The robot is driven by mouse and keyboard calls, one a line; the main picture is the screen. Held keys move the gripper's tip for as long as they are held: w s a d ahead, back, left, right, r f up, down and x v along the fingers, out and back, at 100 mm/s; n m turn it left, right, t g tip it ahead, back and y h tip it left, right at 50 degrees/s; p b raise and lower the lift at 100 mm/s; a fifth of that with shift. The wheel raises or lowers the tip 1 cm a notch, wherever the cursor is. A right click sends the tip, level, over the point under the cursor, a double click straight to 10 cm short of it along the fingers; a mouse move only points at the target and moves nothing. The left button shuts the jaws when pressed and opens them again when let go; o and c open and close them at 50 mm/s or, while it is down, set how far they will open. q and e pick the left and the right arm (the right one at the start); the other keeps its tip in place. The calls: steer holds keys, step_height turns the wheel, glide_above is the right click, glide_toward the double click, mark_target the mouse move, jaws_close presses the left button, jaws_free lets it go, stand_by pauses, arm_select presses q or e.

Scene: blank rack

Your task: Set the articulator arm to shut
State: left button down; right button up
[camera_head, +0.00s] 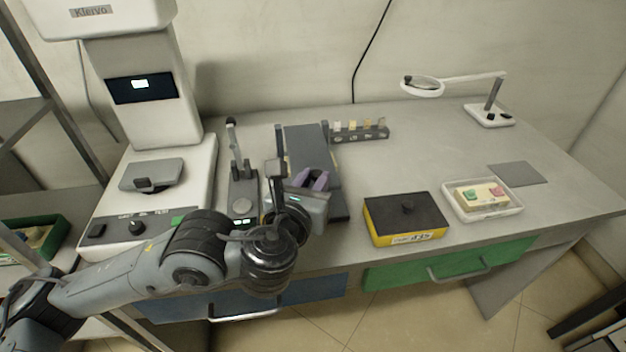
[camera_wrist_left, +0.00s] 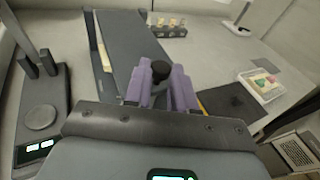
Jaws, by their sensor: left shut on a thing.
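The articulator, as I take it, is the dark grey device at the middle back of the bench. Its wide flat arm (camera_head: 308,145) stands raised and tilted between side posts, above a dark base (camera_head: 337,207). In the left wrist view the arm (camera_wrist_left: 128,50) runs away from me, with a black knob (camera_wrist_left: 160,70) near its close end. My left gripper (camera_head: 312,181) has purple fingers, also in the left wrist view (camera_wrist_left: 162,88). They are shut on the knob. My right gripper is in neither view.
A small device with a lever and display (camera_head: 242,187) stands close left of my gripper. A rack of blanks (camera_head: 358,133) is behind. Right are a yellow-and-black box (camera_head: 405,218), a white tray (camera_head: 482,212) and a magnifier (camera_head: 490,113). A large white machine (camera_head: 185,200) stands left.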

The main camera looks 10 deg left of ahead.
arm_select(q)
steer(key=c, duration=1.1)
jaws_free()
steer(key=shift+f, duration=0.75)
steer(key=shift+o, duration=0.8)
steer(key=shift+w+d, duration=0.1)
steer(key=shift+d, duration=0.05)
steer(key=shift+r, duration=0.1)
steer(key=p+v, duration=0.6)
steer(key=v, duration=0.5)
steer(key=shift+r, duration=0.4)
steer(key=shift+w, duration=0.1)
